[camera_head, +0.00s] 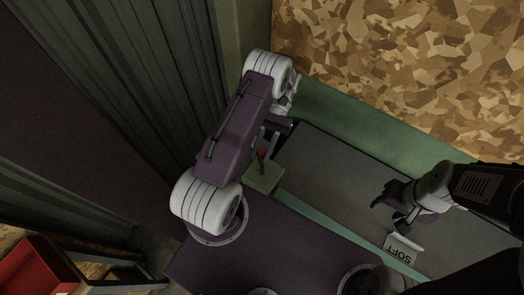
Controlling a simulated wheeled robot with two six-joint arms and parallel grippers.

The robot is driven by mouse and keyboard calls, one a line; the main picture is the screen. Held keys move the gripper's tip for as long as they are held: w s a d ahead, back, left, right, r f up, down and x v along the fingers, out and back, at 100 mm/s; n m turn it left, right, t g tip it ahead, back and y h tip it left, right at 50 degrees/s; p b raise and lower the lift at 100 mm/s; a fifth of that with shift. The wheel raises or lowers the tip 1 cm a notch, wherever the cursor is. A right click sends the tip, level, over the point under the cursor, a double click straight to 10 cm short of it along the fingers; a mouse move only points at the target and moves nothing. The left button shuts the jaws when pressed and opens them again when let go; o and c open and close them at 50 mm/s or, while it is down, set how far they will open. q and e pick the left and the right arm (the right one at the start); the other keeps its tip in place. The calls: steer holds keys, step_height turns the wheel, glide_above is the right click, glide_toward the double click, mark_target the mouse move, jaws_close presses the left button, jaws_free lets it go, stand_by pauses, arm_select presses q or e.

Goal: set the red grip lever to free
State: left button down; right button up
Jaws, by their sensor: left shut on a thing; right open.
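The red grip lever (262,155) shows as a small red piece above a yellow-green block (265,178), just right of my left forearm. My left gripper (266,145) reaches down to it from above and is shut on it. The gripper and forearm hide much of the lever, and its exact setting cannot be read. My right gripper (388,205) is open and empty over the grey surface at the right, well apart from the lever.
A grey panel (325,165) with a green border (365,125) lies beneath both grippers. A ribbed dark wall (130,80) rises at the left. A red bin (35,270) sits at lower left.

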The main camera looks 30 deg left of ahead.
mark_target(262, 147)
arm_select(q)
steer(key=c, duration=1.2)
jaws_free()
steer(key=shift+o, duration=0.2)
steer(key=shift+r+b, duration=0.3)
steer(key=shift+b, duration=0.05)
step_height(262, 147, up, 3)
steer(key=shift+r+b, duration=0.1)
steer(key=shift+b, duration=0.9)
steer(key=d+r+p, duration=0.3)
steer(key=d+r, duration=0.4)
steer(key=d, duration=0.4)
steer(key=shift+w+d+p, duration=0.3)
steer(key=shift+d+p, duration=0.05)
